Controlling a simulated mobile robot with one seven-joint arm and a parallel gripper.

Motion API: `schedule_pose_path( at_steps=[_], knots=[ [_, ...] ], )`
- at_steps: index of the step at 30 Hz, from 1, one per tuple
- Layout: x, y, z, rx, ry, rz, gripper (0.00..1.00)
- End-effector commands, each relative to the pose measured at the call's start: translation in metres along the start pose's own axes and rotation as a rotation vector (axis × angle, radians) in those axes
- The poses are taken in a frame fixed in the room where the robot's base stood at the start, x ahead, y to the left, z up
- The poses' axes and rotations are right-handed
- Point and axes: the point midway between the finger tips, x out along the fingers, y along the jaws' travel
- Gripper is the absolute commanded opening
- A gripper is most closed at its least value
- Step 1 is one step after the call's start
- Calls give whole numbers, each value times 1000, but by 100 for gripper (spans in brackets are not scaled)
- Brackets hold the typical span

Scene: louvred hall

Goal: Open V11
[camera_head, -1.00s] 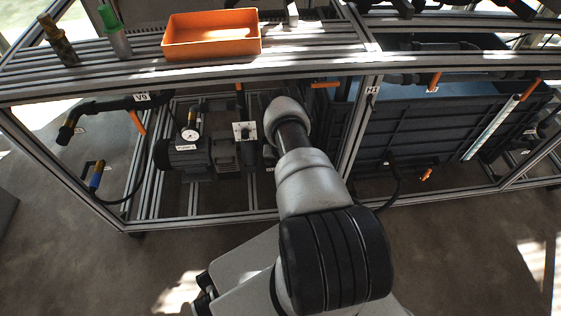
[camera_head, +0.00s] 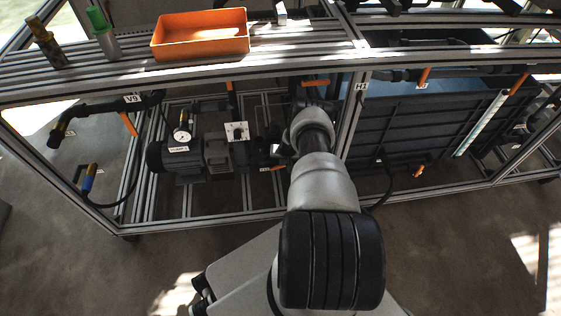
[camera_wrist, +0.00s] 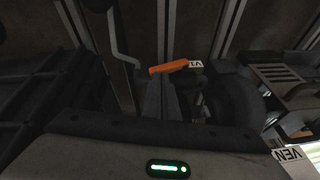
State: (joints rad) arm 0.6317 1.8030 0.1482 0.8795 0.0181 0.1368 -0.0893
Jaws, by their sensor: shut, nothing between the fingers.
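In the wrist view an orange lever handle (camera_wrist: 169,67) lies almost level. A white tag (camera_wrist: 195,64) at its right end shows a "V" and a "1"; the rest cannot be read, so I cannot confirm it is V11. In the head view a small orange handle with a pale tag (camera_head: 272,169) shows low, right of the pump; I cannot tell if it is the same one. My gripper (camera_wrist: 160,96) is shut and empty, its dark fingers pointing toward the lever, seemingly just short of it. In the head view my arm hides the gripper.
Aluminium frame bars (camera_head: 190,222) surround the space. The pump (camera_head: 178,155) with its gauge stands left of my arm, a dark blue tank (camera_head: 430,130) right. Valve V9 (camera_head: 127,122) is far left. An orange tray (camera_head: 200,36) sits on top.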

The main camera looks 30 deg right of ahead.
Motion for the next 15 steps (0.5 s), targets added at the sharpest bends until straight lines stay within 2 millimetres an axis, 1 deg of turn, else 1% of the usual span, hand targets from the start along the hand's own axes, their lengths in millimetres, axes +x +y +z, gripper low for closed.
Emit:
schedule_pose_path(
  at_steps=[9,15],
  knots=[
    [9,20,8,1,0,2,0],
    [14,28,12,0,0,2,0]
  ],
)
